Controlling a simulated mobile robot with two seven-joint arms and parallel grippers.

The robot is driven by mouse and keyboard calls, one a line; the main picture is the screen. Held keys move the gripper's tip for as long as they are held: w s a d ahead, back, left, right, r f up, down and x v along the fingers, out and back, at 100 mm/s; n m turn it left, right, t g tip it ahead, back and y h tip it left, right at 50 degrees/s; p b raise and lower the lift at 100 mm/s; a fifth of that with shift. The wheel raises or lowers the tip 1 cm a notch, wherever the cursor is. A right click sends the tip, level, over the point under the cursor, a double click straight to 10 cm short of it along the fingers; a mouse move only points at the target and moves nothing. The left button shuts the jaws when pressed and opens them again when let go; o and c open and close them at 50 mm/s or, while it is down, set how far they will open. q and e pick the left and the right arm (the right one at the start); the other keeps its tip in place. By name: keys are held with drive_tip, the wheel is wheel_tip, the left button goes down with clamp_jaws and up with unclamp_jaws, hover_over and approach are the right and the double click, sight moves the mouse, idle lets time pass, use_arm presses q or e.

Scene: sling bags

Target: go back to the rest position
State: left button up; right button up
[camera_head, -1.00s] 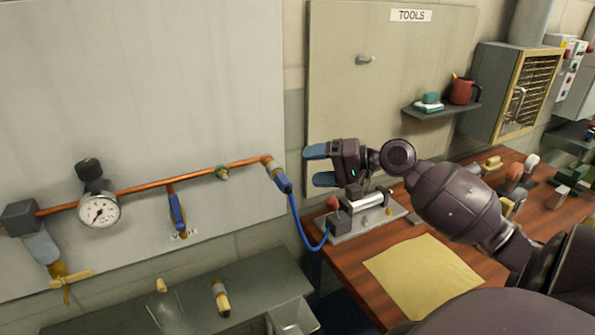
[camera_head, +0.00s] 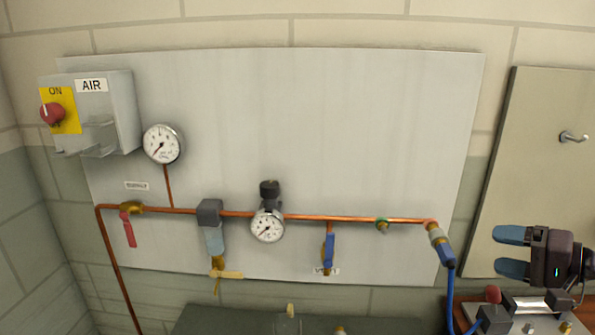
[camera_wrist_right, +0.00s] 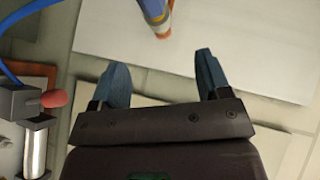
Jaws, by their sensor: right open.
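My right gripper (camera_head: 512,252) is at the lower right of the head view, with its two blue fingers spread and pointing left. It is empty, in front of the lower part of the tool board. In the right wrist view its fingers (camera_wrist_right: 165,82) are apart with nothing between them. The end of the blue hose fitting (camera_wrist_right: 155,15) shows ahead of the fingers at the top of that view. My left gripper is not in view.
A grey wall panel (camera_head: 380,110) carries copper piping, gauges and valves. A blue hose (camera_head: 450,290) hangs from the pipe's right end. A device with a red knob (camera_head: 493,293) stands on the bench below my right gripper. The AIR box (camera_head: 110,110) is at upper left.

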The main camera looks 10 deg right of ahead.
drive_tip(key=w+d+f+n+t+h, duration=0.2)
drive_tip(key=d+f+n+h, duration=0.2)
drive_tip(key=h, duration=0.1)
drive_tip(key=s+a+f+n+h, duration=0.1)
drive_tip(key=a+f+n+h, duration=0.1)
drive_tip(key=f, duration=0.5)
drive_tip(key=s+a+f+n+h, duration=0.1)
drive_tip(key=s+f+n, duration=0.1)
drive_tip(key=f, duration=0.5)
drive_tip(key=s+a+f+g, duration=0.1)
drive_tip(key=s+a+f, duration=0.5)
drive_tip(key=a+f, duration=0.2)
drive_tip(key=s+a+f+n+g, duration=0.1)
drive_tip(key=s+a+f, duration=0.5)
drive_tip(key=a+f, duration=0.3)
drive_tip(key=shift+a+g+h, duration=0.3)
drive_tip(key=shift+a+g, duration=0.1)
drive_tip(key=shift+a, duration=0.35)
